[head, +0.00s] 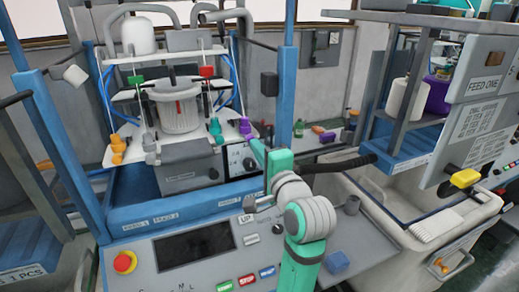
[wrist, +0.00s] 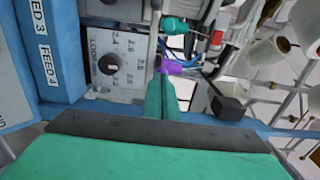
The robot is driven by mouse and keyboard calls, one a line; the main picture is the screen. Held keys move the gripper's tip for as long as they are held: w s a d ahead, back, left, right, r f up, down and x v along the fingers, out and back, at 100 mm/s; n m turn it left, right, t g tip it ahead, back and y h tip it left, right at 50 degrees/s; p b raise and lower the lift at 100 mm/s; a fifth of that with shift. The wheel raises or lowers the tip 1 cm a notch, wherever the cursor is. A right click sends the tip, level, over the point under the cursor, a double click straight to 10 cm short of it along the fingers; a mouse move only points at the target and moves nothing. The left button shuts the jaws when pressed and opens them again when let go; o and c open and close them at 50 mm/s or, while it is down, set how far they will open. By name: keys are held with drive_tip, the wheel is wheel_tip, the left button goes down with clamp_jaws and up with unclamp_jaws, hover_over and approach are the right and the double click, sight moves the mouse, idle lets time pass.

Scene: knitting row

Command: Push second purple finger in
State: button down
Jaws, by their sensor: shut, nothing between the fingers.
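The other purple finger is not clearly visible there.
Green fingers (head: 216,130), white fingers and orange fingers (head: 118,150) line the same plate further left. A loop dial panel (head: 238,160) and a black box (wrist: 228,107) are close by. The control panel with buttons (head: 220,250) lies below my arm.

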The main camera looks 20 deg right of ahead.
drive_tip(key=w, duration=0.3)
drive_tip(key=shift+w+a+r, duration=0.1)
drive_tip(key=shift+w+a, duration=0.2)
drive_tip(key=shift+s+r, duration=0.1)
drive_tip(key=s+d, duration=0.1)
drive_tip(key=s, duration=1.3)
drive_tip(key=shift+s+f, duration=0.15)
drive_tip(key=shift+f, duration=0.1)
